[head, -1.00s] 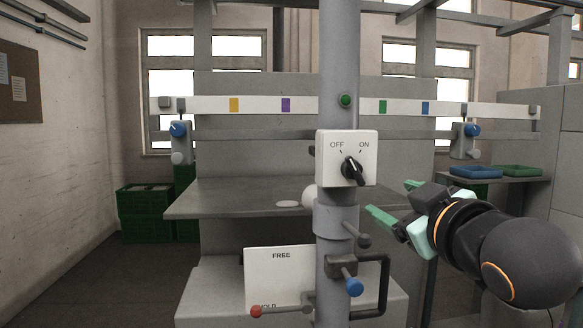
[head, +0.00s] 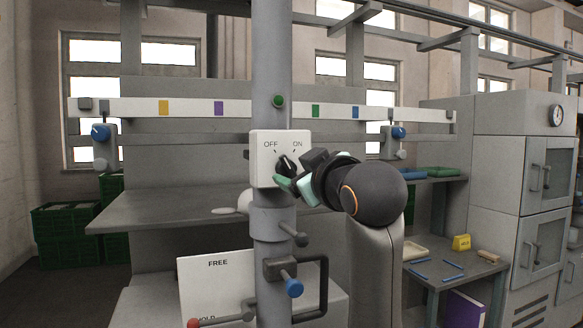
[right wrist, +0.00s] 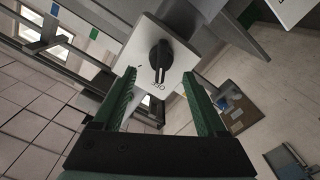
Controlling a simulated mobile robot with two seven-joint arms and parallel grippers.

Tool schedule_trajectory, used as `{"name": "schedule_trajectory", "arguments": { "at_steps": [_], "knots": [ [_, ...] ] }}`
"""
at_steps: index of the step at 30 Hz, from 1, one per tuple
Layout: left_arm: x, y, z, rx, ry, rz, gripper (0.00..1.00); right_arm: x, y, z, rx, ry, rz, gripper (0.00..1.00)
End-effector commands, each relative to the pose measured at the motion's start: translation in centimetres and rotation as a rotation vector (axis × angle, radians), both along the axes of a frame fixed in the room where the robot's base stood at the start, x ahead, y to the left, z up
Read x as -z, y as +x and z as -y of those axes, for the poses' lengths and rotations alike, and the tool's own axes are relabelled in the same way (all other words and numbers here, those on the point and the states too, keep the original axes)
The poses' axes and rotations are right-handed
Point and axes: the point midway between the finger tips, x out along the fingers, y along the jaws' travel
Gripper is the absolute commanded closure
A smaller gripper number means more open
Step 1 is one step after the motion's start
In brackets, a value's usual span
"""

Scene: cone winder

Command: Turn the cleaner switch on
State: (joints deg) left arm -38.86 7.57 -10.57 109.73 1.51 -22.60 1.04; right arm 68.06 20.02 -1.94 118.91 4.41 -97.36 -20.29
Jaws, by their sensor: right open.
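The cleaner switch is a white box (head: 262,165) on a grey post, marked OFF at left and ON at right. Its black knob (head: 287,163) points up and left, toward OFF. In the right wrist view the knob (right wrist: 160,56) has its white line toward the OFF lettering. My right gripper (head: 291,173) is at the front of the switch, its green fingers open. In the right wrist view the fingertips (right wrist: 159,76) are on either side of the knob's lower end, with gaps; contact cannot be told. My left gripper is out of view.
A green button (head: 279,101) is above the switch on the post (head: 272,60). Below are a grey handle (head: 293,234) and a blue-ended lever (head: 293,288). A FREE/HOLD plate (head: 215,285) stands at lower left. A side table (head: 455,275) is at right.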

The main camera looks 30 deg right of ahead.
Motion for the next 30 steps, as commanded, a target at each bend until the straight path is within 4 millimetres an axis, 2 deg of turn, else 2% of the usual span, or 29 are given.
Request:
{"name": "schedule_trajectory", "arguments": {
  "at_steps": [3,6,17,30],
  "knots": [
    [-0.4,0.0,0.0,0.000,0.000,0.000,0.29,0.0,1.7,0.4,0.001,0.001,-0.003,0.26],
    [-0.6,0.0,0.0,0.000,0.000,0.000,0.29,0.0,2.5,0.6,0.000,0.001,-0.002,0.26],
    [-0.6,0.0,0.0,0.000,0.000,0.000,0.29,0.1,3.1,0.7,0.000,0.001,0.000,0.26],
    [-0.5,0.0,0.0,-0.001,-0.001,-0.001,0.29,0.1,3.1,0.7,0.000,0.001,0.000,0.73]
  ]
}}
